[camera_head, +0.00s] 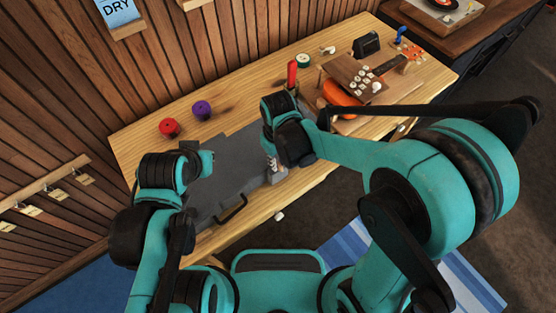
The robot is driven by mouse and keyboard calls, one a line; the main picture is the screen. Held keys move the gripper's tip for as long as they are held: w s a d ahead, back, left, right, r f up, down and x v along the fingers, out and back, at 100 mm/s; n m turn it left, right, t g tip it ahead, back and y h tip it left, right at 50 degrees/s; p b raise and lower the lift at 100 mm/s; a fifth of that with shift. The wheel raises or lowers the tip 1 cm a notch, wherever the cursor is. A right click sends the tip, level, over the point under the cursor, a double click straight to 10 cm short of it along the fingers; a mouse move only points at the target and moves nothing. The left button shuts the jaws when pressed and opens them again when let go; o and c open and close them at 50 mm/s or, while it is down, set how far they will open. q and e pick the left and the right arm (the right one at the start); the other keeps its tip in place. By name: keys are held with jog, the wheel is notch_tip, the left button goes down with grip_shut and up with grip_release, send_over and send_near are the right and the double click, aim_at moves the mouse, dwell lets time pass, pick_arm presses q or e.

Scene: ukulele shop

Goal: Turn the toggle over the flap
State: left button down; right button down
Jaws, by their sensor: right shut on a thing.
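A grey case (238,155) lies on the wooden table, with a dark handle (232,209) at its near edge. My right gripper (271,163) points down at the case's right near side and is shut on a small part there, which I take for the toggle; the fingers mostly hide it. A small pale grey block (276,177) shows just below the fingertips. I cannot make out the flap's outline or the toggle's angle. My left gripper (190,168) is over the case's left end; its fingers are hidden, so its opening cannot be told.
Red (169,127) and purple (201,109) round objects stand at the table's back left. A red upright object (292,74) is behind my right gripper. A wooden piece with white knobs (362,80) and an orange object (340,94) crowd the right. The table's front left is bare.

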dwell(0.5)
jog(key=c, duration=1.5)
grip_release()
notch_tip(320, 180, up, 12)
jog(key=s+d+m+t, duration=0.1)
jog(key=d+m+t, duration=0.1)
jog(key=d, duration=0.4)
jog(key=s+d+m+t, duration=0.2)
jog(key=d, duration=0.4)
jog(key=s+d+m+t+b, duration=0.1)
jog(key=s+d+m+t, duration=0.1)
jog(key=d, duration=0.4)
jog(key=shift+s+f+m+t, duration=0.25)
jog(key=shift+m+t, duration=0.35)
